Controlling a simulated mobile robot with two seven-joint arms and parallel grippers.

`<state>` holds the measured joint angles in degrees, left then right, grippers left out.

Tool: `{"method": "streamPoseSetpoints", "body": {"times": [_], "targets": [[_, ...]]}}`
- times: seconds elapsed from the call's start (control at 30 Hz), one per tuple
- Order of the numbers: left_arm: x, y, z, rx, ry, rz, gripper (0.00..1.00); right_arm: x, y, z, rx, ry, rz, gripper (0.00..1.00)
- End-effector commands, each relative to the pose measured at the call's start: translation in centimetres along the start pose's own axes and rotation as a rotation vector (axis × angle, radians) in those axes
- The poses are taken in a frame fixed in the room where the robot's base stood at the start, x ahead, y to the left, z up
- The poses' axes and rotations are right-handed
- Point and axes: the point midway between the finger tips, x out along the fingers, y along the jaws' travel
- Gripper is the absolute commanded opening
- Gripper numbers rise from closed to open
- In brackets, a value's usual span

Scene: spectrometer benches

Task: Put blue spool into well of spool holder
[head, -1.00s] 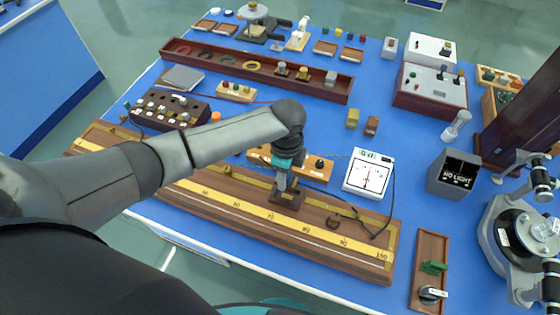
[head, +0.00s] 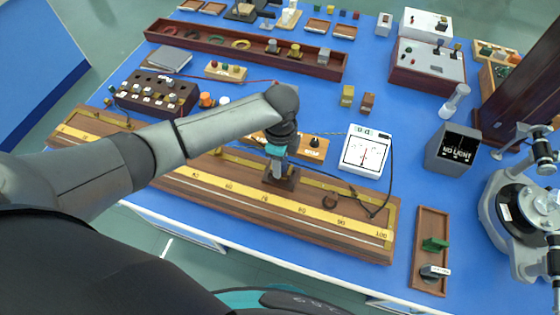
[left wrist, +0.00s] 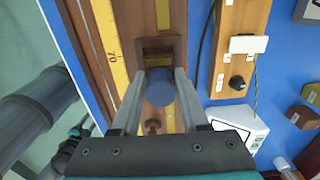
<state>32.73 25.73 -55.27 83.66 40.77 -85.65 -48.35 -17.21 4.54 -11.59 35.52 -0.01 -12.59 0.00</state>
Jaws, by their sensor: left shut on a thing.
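My left gripper (head: 278,176) is shut on the blue spool (left wrist: 160,88), which shows as a round blue end between the fingers in the left wrist view. In the head view the fingers hide the spool. A dark brown block with a square opening, seemingly the spool holder (left wrist: 178,48), sits on the long wooden scale board. In the head view this block (head: 291,181) is right at my fingertips. In the left wrist view the spool is beside the opening, partly over its near edge; its height above the block is unclear. My right gripper is out of view.
The scale board (head: 310,226) lies along the table's front edge. Behind it are a wooden strip with knobs (head: 313,148) and a white meter (head: 366,150) with a cable looping onto the board. A wooden tray (head: 431,225) and a microscope-like instrument (head: 520,215) stand to the right.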

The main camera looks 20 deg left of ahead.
Motion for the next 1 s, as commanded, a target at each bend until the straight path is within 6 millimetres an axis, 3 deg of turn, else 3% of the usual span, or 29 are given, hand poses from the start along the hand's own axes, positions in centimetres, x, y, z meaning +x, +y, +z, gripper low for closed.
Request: {"method": "streamPoseSetpoints", "body": {"times": [0.17,0.5,0.87,0.9,1.0], "targets": [[1.1,0.0,0.0,0.0,0.0,-0.001,0.0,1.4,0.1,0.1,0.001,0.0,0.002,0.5],[2.8,0.0,0.0,0.0,0.0,0.001,0.0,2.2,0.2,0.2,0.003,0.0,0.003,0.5],[3.4,0.1,0.0,0.0,0.0,0.002,0.0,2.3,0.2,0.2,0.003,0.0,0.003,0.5],[3.4,0.2,0.0,0.0,0.0,0.003,0.45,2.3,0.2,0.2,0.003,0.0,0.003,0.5],[3.5,0.2,0.0,0.0,-0.001,0.005,0.56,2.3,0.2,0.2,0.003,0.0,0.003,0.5]]}}
